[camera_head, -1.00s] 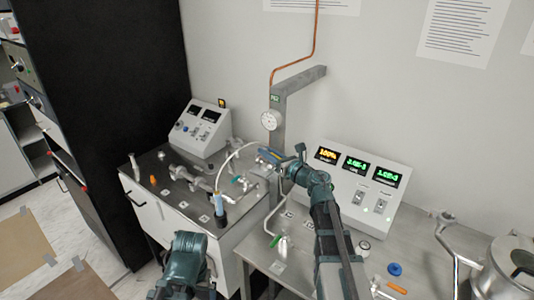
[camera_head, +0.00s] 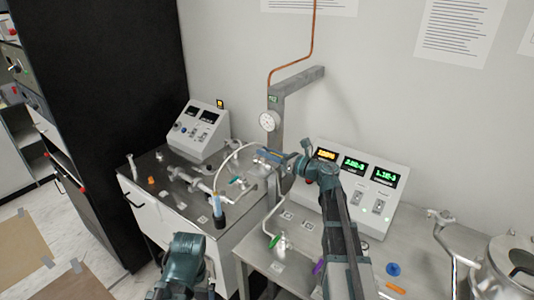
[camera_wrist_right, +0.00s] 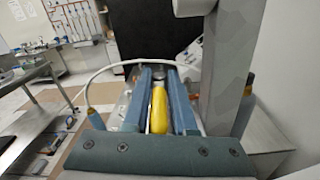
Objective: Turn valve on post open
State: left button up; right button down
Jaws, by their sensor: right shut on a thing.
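The grey post (camera_head: 276,145) stands by the wall, with a round gauge (camera_head: 268,121) on it. It also shows on the right in the right wrist view (camera_wrist_right: 225,60). The yellow valve handle (camera_wrist_right: 158,107) lies lengthwise between the two blue fingers of my right gripper (camera_wrist_right: 160,100). In the head view my right gripper (camera_head: 270,156) is at the post below the gauge, and it hides the handle there. The gripper is shut on the handle. My left arm shows at the bottom, but its fingers are not in view.
A control box (camera_head: 362,183) with lit displays stands right of the post, close to my right arm. A steel bench (camera_head: 178,180) with pipe fittings and a smaller box (camera_head: 198,128) is at left. A metal vessel (camera_head: 505,265) stands at far right. A pale hose curves near the post.

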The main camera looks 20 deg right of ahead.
jog(key=c, duration=0.8)
grip_release()
jog(key=shift+c, duration=0.2)
jog(key=v, duration=1.3)
jog(key=shift+s+d, duration=0.2)
jog(key=shift+s, duration=0.15)
